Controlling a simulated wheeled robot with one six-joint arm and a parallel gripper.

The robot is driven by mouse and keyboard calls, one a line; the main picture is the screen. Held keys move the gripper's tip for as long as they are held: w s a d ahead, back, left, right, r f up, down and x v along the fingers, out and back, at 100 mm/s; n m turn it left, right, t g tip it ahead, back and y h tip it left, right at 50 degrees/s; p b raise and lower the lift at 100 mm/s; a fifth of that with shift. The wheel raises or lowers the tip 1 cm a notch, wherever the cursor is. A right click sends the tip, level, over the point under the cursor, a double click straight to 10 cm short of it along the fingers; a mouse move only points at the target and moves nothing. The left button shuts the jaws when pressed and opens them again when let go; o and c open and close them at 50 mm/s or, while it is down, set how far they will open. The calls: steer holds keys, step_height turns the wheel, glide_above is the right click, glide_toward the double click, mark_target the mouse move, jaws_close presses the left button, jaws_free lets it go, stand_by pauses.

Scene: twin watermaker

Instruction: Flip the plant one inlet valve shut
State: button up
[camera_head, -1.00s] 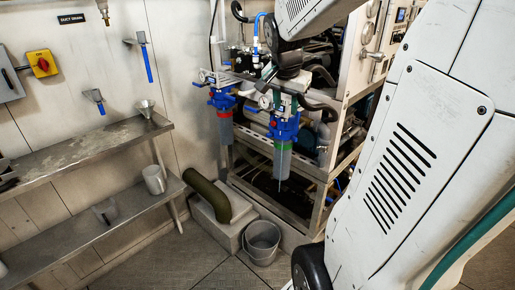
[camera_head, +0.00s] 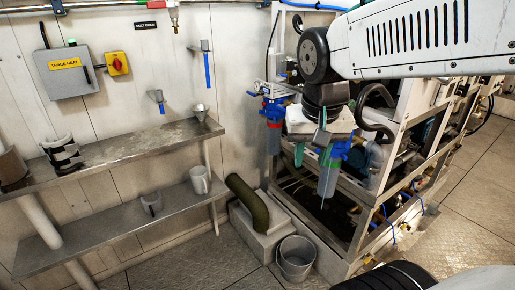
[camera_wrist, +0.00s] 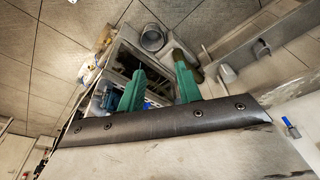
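I cannot pick out the plant one inlet valve for certain. The plant's frame (camera_head: 385,200) stands at the right, with two blue-capped filter housings on its near side. The left housing (camera_head: 273,112) is clear of my arm, and the right housing (camera_head: 328,178) is partly covered by my gripper. My gripper (camera_head: 310,150) points down in front of the filters and pipework and hides part of them. In the wrist view its two green fingers (camera_wrist: 158,88) are well apart with nothing between them. I see no contact with any valve handle.
Two metal shelves (camera_head: 130,150) run along the left wall, below a trace heat box (camera_head: 67,72). Blue-handled fittings (camera_head: 207,68) are on the wall. An olive pipe (camera_head: 250,203) and a bucket (camera_head: 296,257) stand before the plant. Floor is clear at lower left and far right.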

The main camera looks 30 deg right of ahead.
steer(key=shift+s+a+f+n, duration=0.2)
steer(key=shift+s+a+n, duration=0.5)
steer(key=shift+s+a, duration=0.35)
